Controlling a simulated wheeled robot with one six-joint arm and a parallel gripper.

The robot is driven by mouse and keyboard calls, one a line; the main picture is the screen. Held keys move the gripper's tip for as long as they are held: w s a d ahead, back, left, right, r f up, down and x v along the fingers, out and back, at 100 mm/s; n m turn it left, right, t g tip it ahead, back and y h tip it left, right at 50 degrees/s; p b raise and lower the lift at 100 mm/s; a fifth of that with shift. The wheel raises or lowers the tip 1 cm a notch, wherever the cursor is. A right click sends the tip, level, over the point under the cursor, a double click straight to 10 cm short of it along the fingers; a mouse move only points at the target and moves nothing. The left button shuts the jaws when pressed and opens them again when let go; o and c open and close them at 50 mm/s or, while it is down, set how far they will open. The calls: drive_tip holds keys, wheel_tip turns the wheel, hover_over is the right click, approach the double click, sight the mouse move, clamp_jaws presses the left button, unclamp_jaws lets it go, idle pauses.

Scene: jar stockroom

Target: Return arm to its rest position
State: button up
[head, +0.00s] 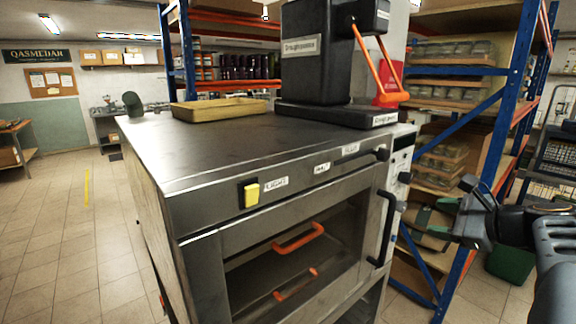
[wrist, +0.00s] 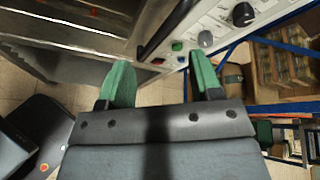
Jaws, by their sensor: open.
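My gripper (head: 474,212) is at the right of the head view, in front of the shelving and to the right of a steel oven-like machine (head: 170,170). In the wrist view my gripper (wrist: 160,88) shows two green fingertips held apart, with nothing between them. The fingers point towards the machine's right edge, where its control panel (wrist: 205,28) carries knobs and a green button. My gripper appears apart from the panel and the black door handle (head: 386,228).
The machine's top holds a yellow tray (head: 220,109) and a black device (head: 318,55) with an orange lever. Orange handles (head: 299,237) show inside the machine. Blue-framed shelving (head: 490,110) with jars stands behind my arm. A green bin (head: 511,262) is at right. Floor at left is clear.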

drive_tip(key=s+a+f+n+g+h, duration=0.2)
drive_tip(key=s+a+f+n+g, duration=0.15)
drive_tip(key=f+n, duration=0.3)
drive_tip(key=s+a+f+n+g+h, duration=0.25)
drive_tip(key=a+f+n, duration=0.25)
drive_tip(key=f, duration=0.3)
drive_tip(key=s+a+f+n+g+h, duration=0.2)
drive_tip(key=s+a+f+n, duration=0.2)
drive_tip(key=s+a+n, duration=0.3)
drive_tip(key=a+n, duration=0.2)
drive_tip(key=n, duration=0.2)
drive_tip(key=shift+s+a+f, duration=0.2)
drive_tip(key=shift+s+f, duration=0.05)
drive_tip(key=shift+f, duration=0.05)
drive_tip(key=shift+c, duration=0.2)
